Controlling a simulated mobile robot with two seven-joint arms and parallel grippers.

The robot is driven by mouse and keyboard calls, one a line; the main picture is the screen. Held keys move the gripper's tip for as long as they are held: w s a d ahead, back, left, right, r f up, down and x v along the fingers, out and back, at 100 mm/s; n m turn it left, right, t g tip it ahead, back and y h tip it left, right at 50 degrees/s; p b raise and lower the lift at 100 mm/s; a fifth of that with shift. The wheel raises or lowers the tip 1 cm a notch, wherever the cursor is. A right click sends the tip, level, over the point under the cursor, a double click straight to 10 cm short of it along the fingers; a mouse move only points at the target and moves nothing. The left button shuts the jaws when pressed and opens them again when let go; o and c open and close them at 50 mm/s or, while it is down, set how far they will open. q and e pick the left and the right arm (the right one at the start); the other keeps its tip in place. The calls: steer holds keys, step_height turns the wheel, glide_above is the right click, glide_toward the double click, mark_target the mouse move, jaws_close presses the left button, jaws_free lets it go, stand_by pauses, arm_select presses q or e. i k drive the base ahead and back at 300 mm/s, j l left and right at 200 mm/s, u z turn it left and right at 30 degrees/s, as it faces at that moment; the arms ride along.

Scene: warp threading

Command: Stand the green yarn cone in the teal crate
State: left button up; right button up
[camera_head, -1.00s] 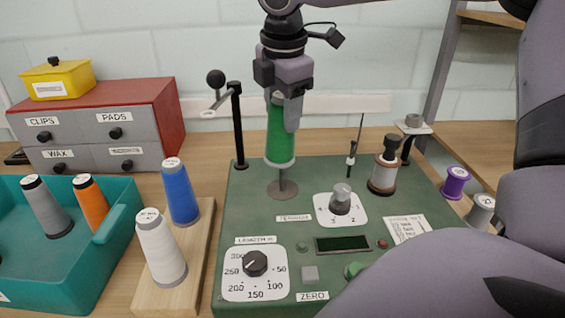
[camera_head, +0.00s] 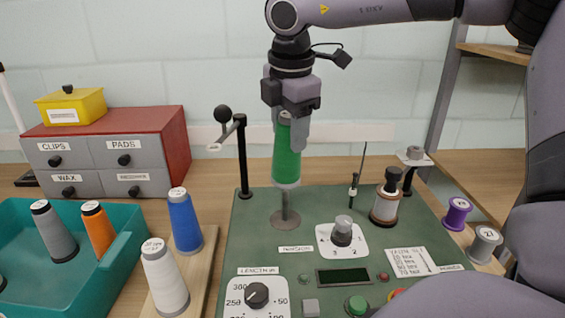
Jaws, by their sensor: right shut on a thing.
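The green yarn cone (camera_head: 287,160) is upright in my right gripper (camera_head: 288,122), which is shut on its top. The cone hangs over the green machine, above a round grey base with a thin post (camera_head: 284,217). I cannot tell whether the post's tip is still inside the cone. The teal crate (camera_head: 122,255) is at the left and partly out of frame. My left gripper does not show.
A blue cone (camera_head: 185,222) and a white cone (camera_head: 165,280) stand on a wooden board (camera_head: 205,265) between crate and machine. A black post with a guide arm (camera_head: 243,155) rises left of the green cone. A red drawer cabinet (camera_head: 174,145) stands behind the crate.

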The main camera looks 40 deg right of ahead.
mark_target(61, 298)
steer(key=k, duration=1.45)
